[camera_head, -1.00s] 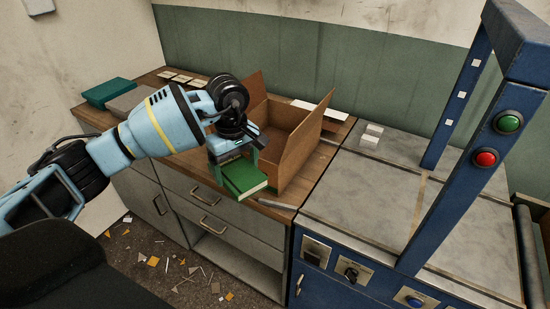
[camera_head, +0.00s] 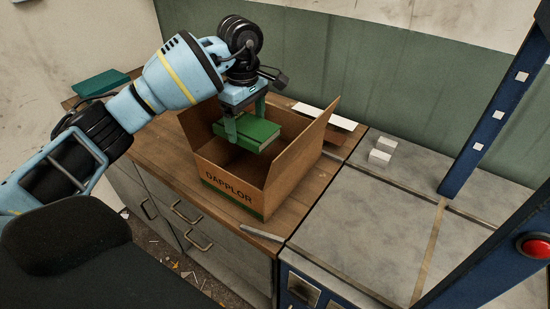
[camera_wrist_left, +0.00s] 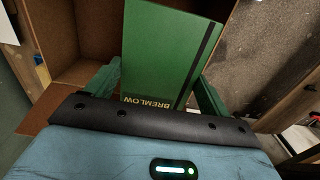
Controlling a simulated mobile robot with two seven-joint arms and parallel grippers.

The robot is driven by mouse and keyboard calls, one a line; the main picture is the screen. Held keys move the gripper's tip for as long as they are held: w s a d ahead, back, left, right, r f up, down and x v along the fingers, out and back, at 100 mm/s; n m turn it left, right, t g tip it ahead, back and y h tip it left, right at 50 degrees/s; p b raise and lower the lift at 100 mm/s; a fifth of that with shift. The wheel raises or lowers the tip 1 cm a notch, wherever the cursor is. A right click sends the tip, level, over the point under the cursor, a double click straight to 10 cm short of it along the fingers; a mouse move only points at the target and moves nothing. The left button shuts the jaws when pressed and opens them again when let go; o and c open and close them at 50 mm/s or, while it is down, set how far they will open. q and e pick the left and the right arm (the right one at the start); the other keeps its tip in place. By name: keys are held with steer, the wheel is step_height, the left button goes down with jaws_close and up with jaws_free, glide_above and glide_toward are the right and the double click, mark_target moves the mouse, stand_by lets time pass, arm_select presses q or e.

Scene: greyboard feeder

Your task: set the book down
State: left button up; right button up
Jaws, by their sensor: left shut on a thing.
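My left gripper (camera_head: 246,122) is shut on a green book (camera_head: 256,133) and holds it over the open top of a cardboard box (camera_head: 232,185) marked "DAPPLOR". The book looks close to level, its near part between the box walls. In the left wrist view the green cover (camera_wrist_left: 165,50) reads "BREMLOW" and has a dark strap, with green fingers on both sides of it. The box wall (camera_wrist_left: 75,28) shows behind it. The inside floor of the box is mostly hidden in the head view. My right gripper is not in view.
The box stands on a wooden counter (camera_head: 160,152) with drawers. A teal book-like item (camera_head: 101,84) lies at the back left. Small white blocks (camera_head: 380,157) lie on the grey machine top (camera_head: 360,205) at right. A blue frame post (camera_head: 485,125) rises there.

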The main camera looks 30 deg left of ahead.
arm_select(q)
steer(key=f+b, duration=0.1)
steer(key=f, duration=0.1)
steer(key=w+f, duration=0.1)
steer(key=f, duration=0.1)
steer(key=shift+f+b, duration=0.3)
steer(key=shift+b, duration=0.05)
steer(key=s+f+b, duration=0.1)
steer(key=s+f, duration=0.1)
glide_above(252, 182)
step_height(252, 182, down, 6)
steer(key=shift+f, duration=2.1)
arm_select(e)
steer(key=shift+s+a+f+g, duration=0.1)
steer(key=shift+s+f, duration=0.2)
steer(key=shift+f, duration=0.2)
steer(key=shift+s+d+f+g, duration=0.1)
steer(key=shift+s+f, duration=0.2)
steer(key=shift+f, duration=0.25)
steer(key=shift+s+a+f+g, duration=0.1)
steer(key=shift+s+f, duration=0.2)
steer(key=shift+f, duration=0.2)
arm_select(q)
steer(key=shift+f, duration=0.1)
steer(key=o, duration=1.1)
steer(key=shift+c, duration=0.2)
